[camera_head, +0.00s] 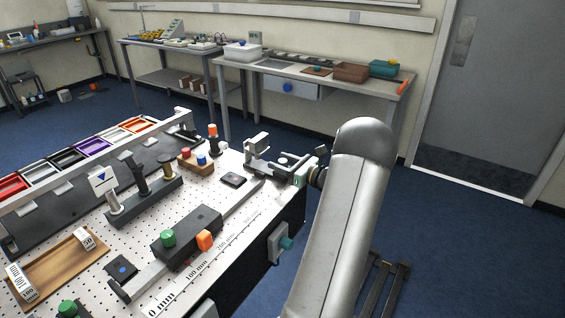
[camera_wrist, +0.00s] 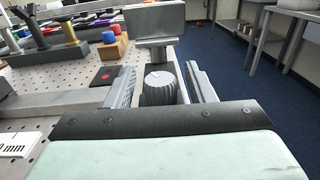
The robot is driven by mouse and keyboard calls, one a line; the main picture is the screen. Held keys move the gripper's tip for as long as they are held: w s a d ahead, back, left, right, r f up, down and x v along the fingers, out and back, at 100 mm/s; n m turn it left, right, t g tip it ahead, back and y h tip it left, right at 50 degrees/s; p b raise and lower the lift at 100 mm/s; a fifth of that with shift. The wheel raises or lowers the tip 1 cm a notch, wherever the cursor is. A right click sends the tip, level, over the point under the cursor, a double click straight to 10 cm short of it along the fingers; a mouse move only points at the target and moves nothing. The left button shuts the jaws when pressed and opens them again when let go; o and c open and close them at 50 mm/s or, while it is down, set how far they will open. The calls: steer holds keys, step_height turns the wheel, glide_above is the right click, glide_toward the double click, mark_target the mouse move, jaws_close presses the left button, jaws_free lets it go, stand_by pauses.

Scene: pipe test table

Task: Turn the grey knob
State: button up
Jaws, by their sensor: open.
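The grey knob (camera_wrist: 159,84) is ridged, with a lighter round top that bears a short pale mark. In the wrist view it stands between the two fingers of my gripper (camera_wrist: 161,80). The fingers are open, with a visible gap on each side of the knob. A grey block (camera_wrist: 156,22) on a short stem stands just beyond the knob. In the head view my gripper (camera_head: 283,170) is at the far right corner of the pegboard table, by the same block (camera_head: 257,143). The knob is hard to make out there.
A black slider box (camera_head: 186,238) with green and orange knobs sits on a rail along the pegboard table (camera_head: 225,212). A small dark plate (camera_head: 233,180) and a wooden block with pegs (camera_head: 195,161) are left of my gripper. Open floor lies to the right.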

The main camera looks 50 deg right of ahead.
steer(key=shift+c, duration=0.2)
steer(key=c, duration=0.9)
steer(key=shift+m+h+b, duration=0.3)
steer(key=shift+h, duration=0.2)
steer(key=h+b, duration=0.1)
steer(key=m+h+b, duration=0.1)
steer(key=shift+f+m+h, duration=0.2)
steer(key=shift+m+h, duration=0.1)
steer(key=m+h+b, duration=0.2)
steer(key=h+b, duration=0.1)
steer(key=shift+g, duration=0.4)
steer(key=shift+m+g+h+b, duration=0.5)
steer(key=shift+m+h+b, duration=0.3)
steer(key=shift+h+b, duration=0.35)
steer(key=shift+r+m+h+b, duration=0.1)
steer(key=shift+m+h+b, duration=0.2)
steer(key=shift+h+b, duration=0.15)
steer(key=shift+r+g, duration=0.1)
steer(key=shift+g, duration=0.2)
